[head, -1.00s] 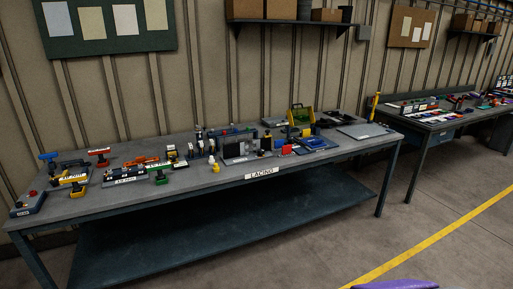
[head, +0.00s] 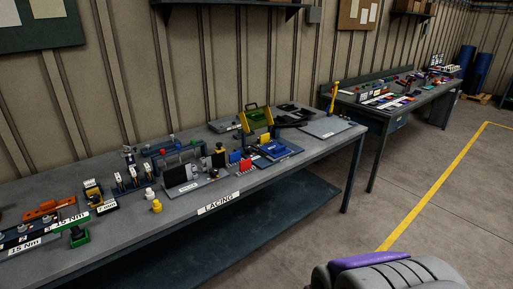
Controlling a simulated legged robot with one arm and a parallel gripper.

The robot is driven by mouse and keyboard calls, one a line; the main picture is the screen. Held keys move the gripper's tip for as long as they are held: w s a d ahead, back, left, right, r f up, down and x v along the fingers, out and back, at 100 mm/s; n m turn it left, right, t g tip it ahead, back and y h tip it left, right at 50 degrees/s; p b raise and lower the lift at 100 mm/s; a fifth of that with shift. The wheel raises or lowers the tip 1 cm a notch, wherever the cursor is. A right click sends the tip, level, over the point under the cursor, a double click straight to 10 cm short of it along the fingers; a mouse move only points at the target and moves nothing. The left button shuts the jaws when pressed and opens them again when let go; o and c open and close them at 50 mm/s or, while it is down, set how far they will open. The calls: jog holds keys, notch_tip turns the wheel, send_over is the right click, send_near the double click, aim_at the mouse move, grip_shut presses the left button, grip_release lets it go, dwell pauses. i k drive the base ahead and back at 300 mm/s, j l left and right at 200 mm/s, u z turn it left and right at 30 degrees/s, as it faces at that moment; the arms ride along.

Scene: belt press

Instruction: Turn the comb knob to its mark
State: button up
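The comb knob cannot be picked out for sure at this size. On the bench (head: 270,190) with the LACING label (head: 218,203), a fixture with a dark upright plate (head: 181,175) stands near the front edge. A small black-topped post (head: 219,150) stands at its right end. A small yellow knob-like piece (head: 156,206) and a white one (head: 150,193) sit left of the fixture. No mark can be made out. My gripper is not in view; only a grey and purple part of my own body shows at the bottom right.
Torque tools with 15 Nm labels (head: 25,247) lie on the bench's left. A second bench (head: 375,112) stands beyond. The floor right of the bench is clear.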

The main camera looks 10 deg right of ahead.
aim_at(248, 150)
jog(key=i+u, duration=0.15)
jog(key=i, duration=0.3)
jog(key=i+u, duration=0.2)
jog(key=i, duration=0.3)
jog(key=i+l+u, duration=0.15)
jog(key=i, duration=0.3)
jog(key=i+l+u, duration=0.2)
jog(key=i, duration=0.25)
jog(key=i+l+u, duration=0.15)
jog(key=i, duration=0.3)
jog(key=l, duration=0.1)
